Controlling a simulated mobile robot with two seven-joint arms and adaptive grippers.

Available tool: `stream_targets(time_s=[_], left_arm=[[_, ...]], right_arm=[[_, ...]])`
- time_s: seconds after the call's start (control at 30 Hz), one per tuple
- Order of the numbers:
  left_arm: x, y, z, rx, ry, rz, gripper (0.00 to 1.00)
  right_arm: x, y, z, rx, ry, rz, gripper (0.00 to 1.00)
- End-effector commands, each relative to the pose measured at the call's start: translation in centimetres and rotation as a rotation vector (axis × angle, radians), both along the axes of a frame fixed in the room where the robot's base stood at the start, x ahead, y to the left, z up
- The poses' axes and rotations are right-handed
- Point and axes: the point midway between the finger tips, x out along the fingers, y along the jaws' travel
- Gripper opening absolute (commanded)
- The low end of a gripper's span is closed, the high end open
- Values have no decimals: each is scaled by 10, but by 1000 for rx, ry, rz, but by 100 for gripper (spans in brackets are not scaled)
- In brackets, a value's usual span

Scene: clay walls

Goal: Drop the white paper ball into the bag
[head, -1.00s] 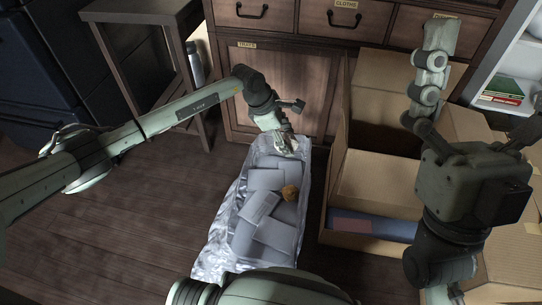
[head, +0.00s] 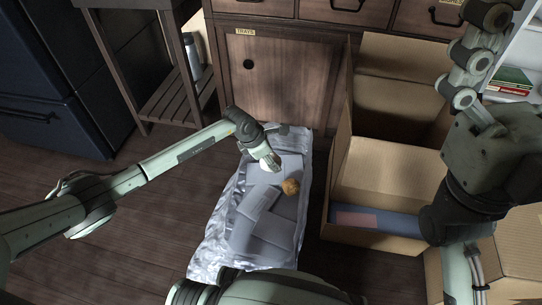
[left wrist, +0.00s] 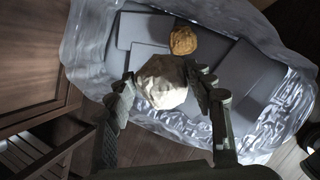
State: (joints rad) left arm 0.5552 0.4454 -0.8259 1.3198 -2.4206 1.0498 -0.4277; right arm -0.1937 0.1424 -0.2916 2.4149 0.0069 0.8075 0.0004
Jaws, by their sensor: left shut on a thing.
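The white paper ball (left wrist: 162,82) is between the fingers of my left gripper (left wrist: 165,92), which is shut on it. In the head view this gripper (head: 270,164) is over the far part of the bag, its ball mostly hidden. The crumpled silvery bag (head: 218,222) lies open on the floor; it fills much of the left wrist view (left wrist: 92,50). Flat grey pieces and a brown crumpled ball (head: 290,187) are inside it. In the left wrist view the brown ball (left wrist: 184,41) is just beyond the white one. My right arm is raised at the right; its gripper's state is unclear.
An open cardboard box (head: 385,180) with a blue item (head: 375,222) stands right of the bag. A wooden cabinet (head: 275,80) is behind, and a slatted stand (head: 165,100) is at the back left. Floor left of the bag is clear.

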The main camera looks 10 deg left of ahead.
Motion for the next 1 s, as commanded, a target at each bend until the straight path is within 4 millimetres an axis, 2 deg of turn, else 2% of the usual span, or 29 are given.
stream_targets(time_s=[0.33, 0.37, 0.53, 0.87, 1.0], left_arm=[[0, 0, -3, 0, 0, -1, 42], [0, 0, -3, 0, -1, -1, 55], [0, 0, -3, 0, 0, -1, 76], [0, 0, -2, 0, 0, -1, 77], [-4, 4, 11, 0, -3, -2, 77]], right_arm=[[0, 1, 1, -7, -9, 0, 100], [0, 1, 1, -7, -9, 0, 100], [0, 1, 1, -7, -9, 0, 100], [1, 1, 1, -7, -5, 0, 100], [0, 1, 1, -6, -6, 0, 100]])
